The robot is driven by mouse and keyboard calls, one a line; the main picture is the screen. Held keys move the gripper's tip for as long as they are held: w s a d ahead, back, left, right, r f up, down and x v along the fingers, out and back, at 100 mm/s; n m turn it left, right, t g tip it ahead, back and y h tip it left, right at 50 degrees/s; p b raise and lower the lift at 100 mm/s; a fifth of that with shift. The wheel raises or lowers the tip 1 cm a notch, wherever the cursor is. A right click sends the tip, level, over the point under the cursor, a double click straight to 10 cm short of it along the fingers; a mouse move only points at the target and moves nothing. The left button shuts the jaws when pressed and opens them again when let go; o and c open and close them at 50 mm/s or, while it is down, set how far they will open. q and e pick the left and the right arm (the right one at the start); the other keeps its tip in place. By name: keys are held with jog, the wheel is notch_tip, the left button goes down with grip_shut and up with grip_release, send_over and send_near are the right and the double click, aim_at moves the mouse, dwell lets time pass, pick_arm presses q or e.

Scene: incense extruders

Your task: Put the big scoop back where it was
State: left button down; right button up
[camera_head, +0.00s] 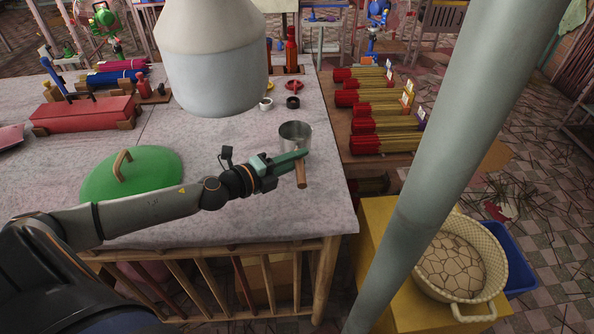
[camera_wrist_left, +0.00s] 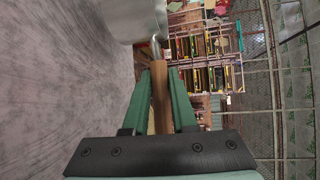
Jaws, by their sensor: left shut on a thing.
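The big scoop shows in the head view as a metal cup (camera_head: 296,136) with a wooden handle (camera_head: 301,172). My left gripper (camera_head: 302,156) is shut on the handle, near the right edge of the table. In the left wrist view the wooden handle (camera_wrist_left: 160,95) stands between the green fingers (camera_wrist_left: 160,100), and the metal cup (camera_wrist_left: 133,18) is beyond them at the top. Whether the cup touches the tabletop I cannot tell. My right gripper does not show.
A green lid (camera_head: 131,176) with a wooden handle lies on the table (camera_head: 190,140). Small rings (camera_head: 292,102) and red bottles stand farther back. Bundles of incense sticks (camera_head: 385,124) lie on a shelf to the right. A basket (camera_head: 490,245) stands at the lower right.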

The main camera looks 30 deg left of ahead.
pick_arm(q)
jog(key=shift+w+f, duration=0.25)
jog(key=shift+w+f+b, duration=0.15)
jog(key=shift+f+b, duration=0.55)
jog(key=shift+f, duration=1)
jog(key=shift+f, duration=0.25)
jog(key=c, duration=0.7)
grip_release()
jog(key=shift+r, duration=0.15)
